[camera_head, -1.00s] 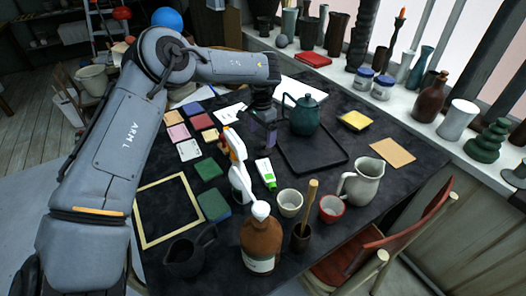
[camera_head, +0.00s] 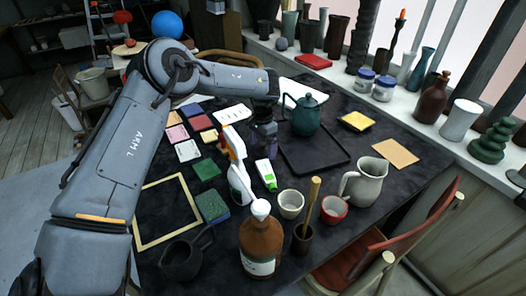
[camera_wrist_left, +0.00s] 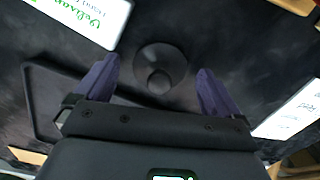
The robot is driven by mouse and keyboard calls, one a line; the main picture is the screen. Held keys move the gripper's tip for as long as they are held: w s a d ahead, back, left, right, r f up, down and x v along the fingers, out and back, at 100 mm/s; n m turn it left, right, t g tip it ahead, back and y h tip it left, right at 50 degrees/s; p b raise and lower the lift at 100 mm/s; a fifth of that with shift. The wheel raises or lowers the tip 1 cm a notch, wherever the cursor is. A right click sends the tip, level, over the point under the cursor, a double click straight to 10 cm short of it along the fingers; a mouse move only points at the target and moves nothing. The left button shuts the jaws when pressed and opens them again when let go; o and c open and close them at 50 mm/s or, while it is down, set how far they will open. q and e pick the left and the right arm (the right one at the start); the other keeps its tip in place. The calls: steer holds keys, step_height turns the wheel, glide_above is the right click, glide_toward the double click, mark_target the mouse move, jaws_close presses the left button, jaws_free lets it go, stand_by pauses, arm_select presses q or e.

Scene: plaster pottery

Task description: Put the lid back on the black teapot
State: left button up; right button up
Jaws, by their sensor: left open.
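A round black lid (camera_wrist_left: 160,68) with a knob lies on the dark table between the spread fingers in the left wrist view. In the head view the lid is hidden by my arm. My left gripper (camera_wrist_left: 158,66) is open, with its purple fingers on either side of the lid and nothing held. In the head view my left gripper (camera_head: 265,148) points down beside the black tray. A black vessel (camera_head: 182,260) with a handle, probably the black teapot, stands at the table's near left. A teal teapot (camera_head: 306,117) wears its lid. My right gripper is not seen.
A white spray bottle (camera_head: 238,175) and a white-green tube (camera_head: 266,175) stand or lie close to the gripper. The black tray (camera_head: 318,168) is to its right. A brown pump bottle (camera_head: 260,240) stands right of the black vessel. A wooden frame (camera_head: 150,242) lies at left.

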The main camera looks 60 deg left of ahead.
mark_target(263, 144)
arm_select(q)
steer(key=c, duration=1.1)
steer(key=shift+c, duration=0.2)
steer(key=shift+r, duration=0.1)
step_height(263, 144, up, 9)
steer(key=p, duration=0.3)
steer(key=shift+p, duration=0.35)
steer(key=shift+r, duration=0.45)
